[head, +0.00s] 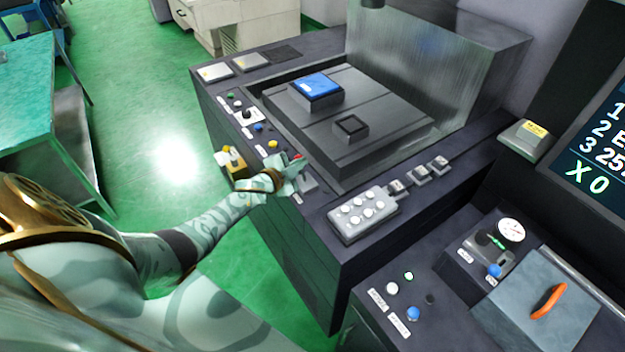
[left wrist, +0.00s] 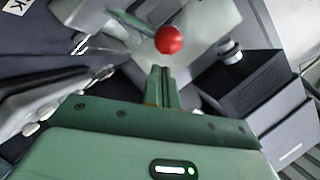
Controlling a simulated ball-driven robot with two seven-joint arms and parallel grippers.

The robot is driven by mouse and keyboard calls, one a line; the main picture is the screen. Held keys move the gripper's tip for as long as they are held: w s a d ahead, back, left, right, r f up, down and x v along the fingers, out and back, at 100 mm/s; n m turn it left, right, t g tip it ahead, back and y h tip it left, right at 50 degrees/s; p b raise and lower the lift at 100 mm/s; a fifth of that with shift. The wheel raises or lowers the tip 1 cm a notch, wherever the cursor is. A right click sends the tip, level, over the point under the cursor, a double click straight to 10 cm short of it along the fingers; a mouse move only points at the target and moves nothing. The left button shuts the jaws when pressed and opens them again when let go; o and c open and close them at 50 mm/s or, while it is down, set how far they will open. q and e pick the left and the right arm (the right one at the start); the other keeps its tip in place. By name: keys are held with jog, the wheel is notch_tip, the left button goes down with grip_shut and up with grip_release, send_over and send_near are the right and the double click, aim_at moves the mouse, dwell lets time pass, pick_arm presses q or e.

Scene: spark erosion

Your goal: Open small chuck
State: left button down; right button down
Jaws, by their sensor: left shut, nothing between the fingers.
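My left gripper (head: 292,172) is shut and empty at the left front edge of the dark machine. In the left wrist view its closed fingers (left wrist: 160,84) point toward a red ball knob (left wrist: 169,40) on a lever. The knob also shows in the head view (head: 298,156), just beyond the fingertips; I cannot tell whether they touch. A small dark square block (head: 350,127), possibly the small chuck, sits on the grey machine bed (head: 385,105). A larger block with a blue top (head: 317,88) stands behind it to the left. My right gripper is not in view.
A grey button box (head: 362,214) lies on the front ledge. Several coloured buttons line the left ledge, with a yellow-topped fixture (head: 232,162) beside it. A gauge (head: 510,230) and an orange handle (head: 549,301) are at the right.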

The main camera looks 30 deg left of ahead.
pick_arm(q)
jog(key=shift+w+a, duration=0.3)
jog(key=shift+a, duration=0.35)
